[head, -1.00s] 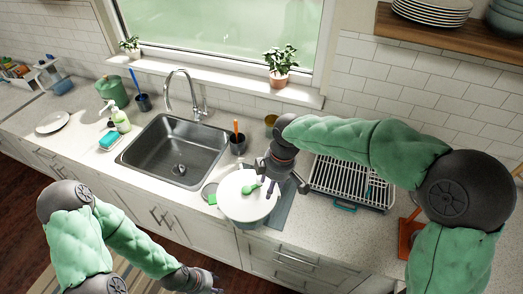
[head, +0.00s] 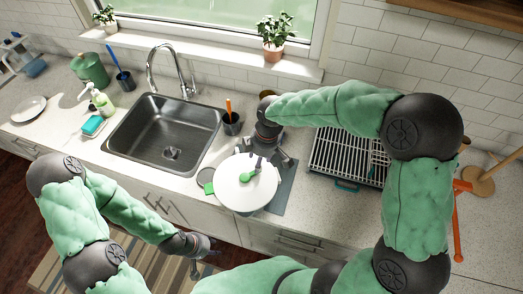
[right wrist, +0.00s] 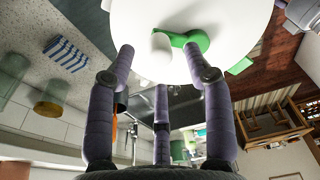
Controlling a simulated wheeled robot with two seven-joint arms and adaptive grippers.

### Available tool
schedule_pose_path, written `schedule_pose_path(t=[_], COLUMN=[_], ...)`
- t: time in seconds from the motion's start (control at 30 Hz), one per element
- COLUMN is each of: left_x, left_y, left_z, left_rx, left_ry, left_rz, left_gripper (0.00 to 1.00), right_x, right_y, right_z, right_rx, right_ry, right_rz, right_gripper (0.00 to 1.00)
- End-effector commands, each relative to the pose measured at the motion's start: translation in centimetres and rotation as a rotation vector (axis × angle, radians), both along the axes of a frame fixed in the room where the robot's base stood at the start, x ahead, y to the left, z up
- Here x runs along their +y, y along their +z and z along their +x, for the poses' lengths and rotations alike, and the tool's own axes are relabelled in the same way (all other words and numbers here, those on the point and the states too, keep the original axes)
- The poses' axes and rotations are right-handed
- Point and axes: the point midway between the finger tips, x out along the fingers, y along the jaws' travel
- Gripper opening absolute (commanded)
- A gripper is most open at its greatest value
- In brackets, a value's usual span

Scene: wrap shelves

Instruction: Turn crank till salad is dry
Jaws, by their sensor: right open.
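The salad spinner, with its round white lid (head: 236,194), stands on the counter right of the sink. Its green crank (head: 249,174) lies on top of the lid. My right gripper (head: 270,160) is at the back right edge of the lid, behind the crank. In the right wrist view, the lid (right wrist: 230,15), the green crank (right wrist: 193,40) and its white knob (right wrist: 161,50) show beyond the spread fingers of the right gripper (right wrist: 165,68), which hold nothing. My left gripper (head: 205,255) is open and empty in front of the cabinets. The salad is hidden.
The sink (head: 165,135) is left of the spinner. A dark cup (head: 231,123) stands behind it and a dish rack (head: 347,158) to its right. Orange-handled utensils (head: 458,215) lie far right.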

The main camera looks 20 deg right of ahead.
Motion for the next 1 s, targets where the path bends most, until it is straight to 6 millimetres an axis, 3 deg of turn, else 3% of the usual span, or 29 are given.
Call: schedule_pose_path(t=[0.1,0.3,0.67,0.83,0.87,1.0], left_x=[0.0,0.0,0.0,0.0,0.0,0.0], left_y=[-0.1,-0.2,-0.2,-0.2,-0.2,-0.2], left_z=[0.0,0.0,0.0,0.0,0.0,0.0], left_rx=[0.0,0.0,0.0,0.0,0.0,0.0], left_ry=[0.0,0.0,0.0,0.0,0.0,0.0], left_rz=[0.0,0.0,0.0,0.0,0.0,0.0], left_gripper=[0.4,0.4,0.4,0.4,0.4,0.4], right_x=[0.2,0.4,0.5,0.5,0.5,0.5], right_y=[-1.7,-3.2,-3.5,-3.5,-3.5,-3.5], right_z=[0.1,0.2,0.2,0.2,0.2,0.2], right_rx=[0.003,0.001,-0.001,-0.001,0.0,0.0], right_ry=[-0.001,-0.001,0.0,0.0,0.0,0.0], right_rz=[-0.001,0.001,0.0,0.0,0.0,0.0], right_gripper=[0.52,0.52,0.52,0.04,0.0,0.0])
